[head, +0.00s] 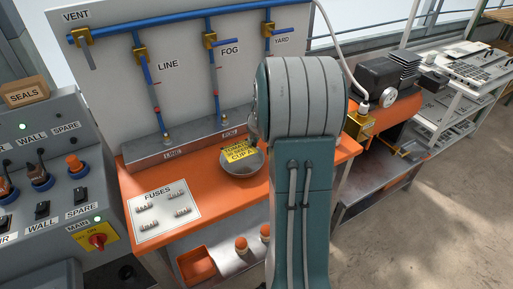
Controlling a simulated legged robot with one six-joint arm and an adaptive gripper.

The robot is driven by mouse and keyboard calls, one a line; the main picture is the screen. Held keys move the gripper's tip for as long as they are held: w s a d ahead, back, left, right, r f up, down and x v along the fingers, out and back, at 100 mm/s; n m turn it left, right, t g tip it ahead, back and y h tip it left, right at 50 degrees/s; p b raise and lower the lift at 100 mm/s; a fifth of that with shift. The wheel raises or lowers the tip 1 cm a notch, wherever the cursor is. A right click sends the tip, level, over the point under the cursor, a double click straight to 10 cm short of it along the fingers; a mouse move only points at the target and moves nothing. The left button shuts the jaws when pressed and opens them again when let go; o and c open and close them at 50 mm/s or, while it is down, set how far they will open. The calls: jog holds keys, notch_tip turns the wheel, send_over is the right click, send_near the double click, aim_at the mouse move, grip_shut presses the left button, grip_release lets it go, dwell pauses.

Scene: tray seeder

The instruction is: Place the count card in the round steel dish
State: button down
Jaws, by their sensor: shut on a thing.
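The yellow count card (237,154) with dark print shows over the round steel dish (241,173) on the orange bench. The card overlaps the dish's inside in the head view; I cannot tell whether it touches the dish. My gripper (252,137) is mostly hidden behind my own arm. Only a small grey part of it shows at the card's upper right, and it is shut on the card. The dish's right edge is close to my arm in the picture.
A white fuses plate (164,211) with several fuses lies left of the dish. A grey manifold block (180,147) with blue pipes stands behind it. A brass fitting (360,123) is at the right. Orange bench top is bare between the plate and dish.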

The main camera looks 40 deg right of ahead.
aim_at(255, 147)
jog(key=shift+a+f, duration=0.15)
jog(key=f, duration=0.3)
jog(key=shift+d+f, duration=0.45)
jog(key=shift+d, duration=0.35)
jog(key=shift+a+f, duration=0.15)
jog(key=shift+a, duration=0.15)
jog(key=c, duration=0.7)
grip_release()
jog(key=shift+a, duration=0.25)
jog(key=shift+d, duration=0.2)
